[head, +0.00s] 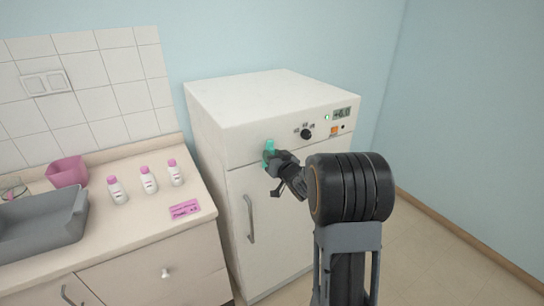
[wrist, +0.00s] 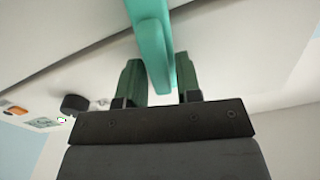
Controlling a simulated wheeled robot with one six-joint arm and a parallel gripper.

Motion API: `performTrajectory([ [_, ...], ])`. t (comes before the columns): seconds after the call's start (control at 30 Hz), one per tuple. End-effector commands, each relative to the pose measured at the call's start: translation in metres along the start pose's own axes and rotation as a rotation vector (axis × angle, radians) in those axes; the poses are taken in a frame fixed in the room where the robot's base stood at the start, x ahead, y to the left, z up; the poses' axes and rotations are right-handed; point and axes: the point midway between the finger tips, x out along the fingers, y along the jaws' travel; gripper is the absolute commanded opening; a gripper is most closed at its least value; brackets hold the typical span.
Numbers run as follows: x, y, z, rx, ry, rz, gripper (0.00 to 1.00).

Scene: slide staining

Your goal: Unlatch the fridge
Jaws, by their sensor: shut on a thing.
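The white fridge (head: 275,200) stands beside the counter with its door closed. A teal latch (head: 269,146) sits at the upper left of its front, near the top edge of the door. My gripper (head: 273,158) is at the latch, and its fingers cover part of it in the head view. In the wrist view the latch (wrist: 151,42) runs down between the two dark green fingers of my gripper (wrist: 162,80), which are shut on it. The latch's pivot is hard to make out.
The grey door handle (head: 250,219) is below the latch. A black knob (head: 306,134), an orange switch (head: 334,130) and a display (head: 342,113) are on the fridge panel. The counter at left holds several bottles (head: 148,179), a pink container (head: 67,172) and a grey tray (head: 45,225).

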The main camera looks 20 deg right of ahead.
Motion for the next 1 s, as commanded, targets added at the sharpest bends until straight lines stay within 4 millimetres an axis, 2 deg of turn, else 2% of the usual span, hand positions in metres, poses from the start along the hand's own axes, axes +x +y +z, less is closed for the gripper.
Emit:
performTrajectory([
  [1.0,-0.0001,0.0089,0.0037,0.96,-0.001,0.002,0.08],
])
